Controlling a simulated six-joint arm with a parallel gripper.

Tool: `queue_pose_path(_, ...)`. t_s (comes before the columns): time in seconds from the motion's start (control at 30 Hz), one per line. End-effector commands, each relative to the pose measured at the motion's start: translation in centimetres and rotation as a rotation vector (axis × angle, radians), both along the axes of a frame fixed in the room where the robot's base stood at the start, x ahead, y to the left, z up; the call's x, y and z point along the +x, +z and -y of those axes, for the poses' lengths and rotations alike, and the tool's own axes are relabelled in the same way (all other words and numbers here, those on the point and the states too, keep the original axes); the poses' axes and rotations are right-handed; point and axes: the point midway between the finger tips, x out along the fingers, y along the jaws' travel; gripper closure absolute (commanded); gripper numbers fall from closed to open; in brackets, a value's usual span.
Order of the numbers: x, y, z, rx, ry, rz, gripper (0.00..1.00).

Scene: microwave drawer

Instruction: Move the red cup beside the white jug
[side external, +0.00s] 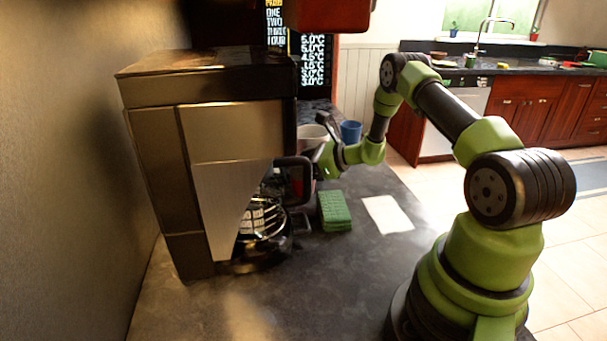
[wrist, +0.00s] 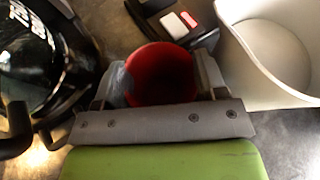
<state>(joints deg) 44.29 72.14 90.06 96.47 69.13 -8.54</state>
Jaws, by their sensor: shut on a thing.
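The red cup (wrist: 160,76) sits between the two fingers of my gripper (wrist: 161,82) in the wrist view, its open mouth facing the camera. My gripper is shut on it. In the side view my gripper (side external: 312,170) is beside the coffee machine, and the cup is mostly hidden behind the dark handle and my gripper. The white jug (wrist: 275,55) stands to the right of the cup in the wrist view, with a gap between them. In the side view the jug (side external: 312,134) shows partly behind my gripper.
A glass coffee pot (wrist: 35,60) is close on the left in the wrist view, inside the coffee machine (side external: 235,135). A blue cup (side external: 350,131) stands behind my arm. The front counter is clear.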

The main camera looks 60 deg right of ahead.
Motion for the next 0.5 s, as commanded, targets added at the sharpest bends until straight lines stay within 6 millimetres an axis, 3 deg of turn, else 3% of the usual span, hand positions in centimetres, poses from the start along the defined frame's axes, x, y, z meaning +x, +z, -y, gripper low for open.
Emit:
queue_pose_path(0.27, 0.0, 1.4, 0.1, -0.003, 0.000, 0.001, 0.61)
queue_pose_path(0.5, -4.3, 1.4, 1.1, 0.001, -0.005, -0.001, 0.61)
